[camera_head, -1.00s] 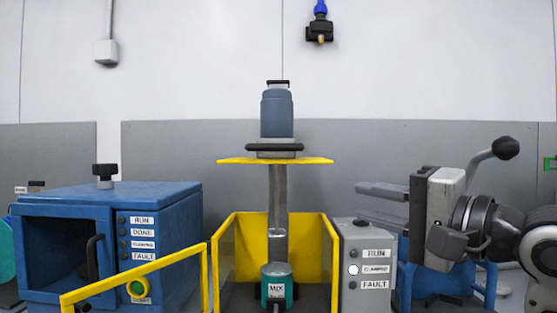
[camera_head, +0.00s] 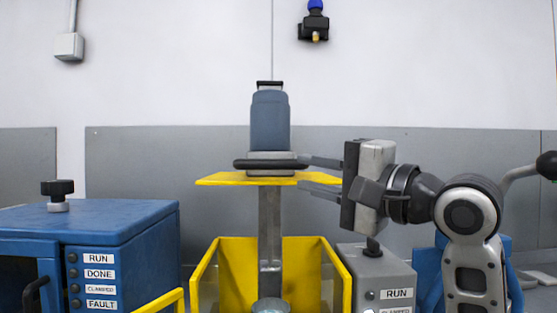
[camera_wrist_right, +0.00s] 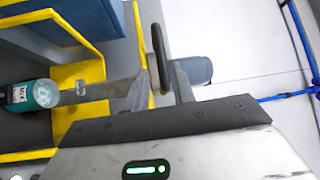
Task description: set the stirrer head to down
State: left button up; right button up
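The stirrer head is a blue-grey motor (camera_head: 270,122) on a grey base above a yellow plate (camera_head: 225,179), high on a grey column (camera_head: 270,225). A black handle bar (camera_head: 245,164) runs across its base; it also shows in the right wrist view (camera_wrist_right: 157,45). My right gripper (camera_head: 303,172) is open at the bar's right end, one finger higher and one lower. In the right wrist view the bar's end appears between the spread fingers (camera_wrist_right: 162,85); contact cannot be told. A teal vessel with a MIX label (camera_wrist_right: 40,94) stands below the column. My left gripper is not in view.
A yellow guard (camera_head: 232,262) surrounds the lower column. A grey box with RUN label (camera_head: 345,258) stands right of it, below my right arm. A blue cabinet with a black knob (camera_head: 120,222) stands at left.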

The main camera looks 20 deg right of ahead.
aim_at(276, 166)
jog(key=p+x, duration=0.1)
jog(key=x, duration=0.6)
jog(key=shift+w+r, duration=0.1)
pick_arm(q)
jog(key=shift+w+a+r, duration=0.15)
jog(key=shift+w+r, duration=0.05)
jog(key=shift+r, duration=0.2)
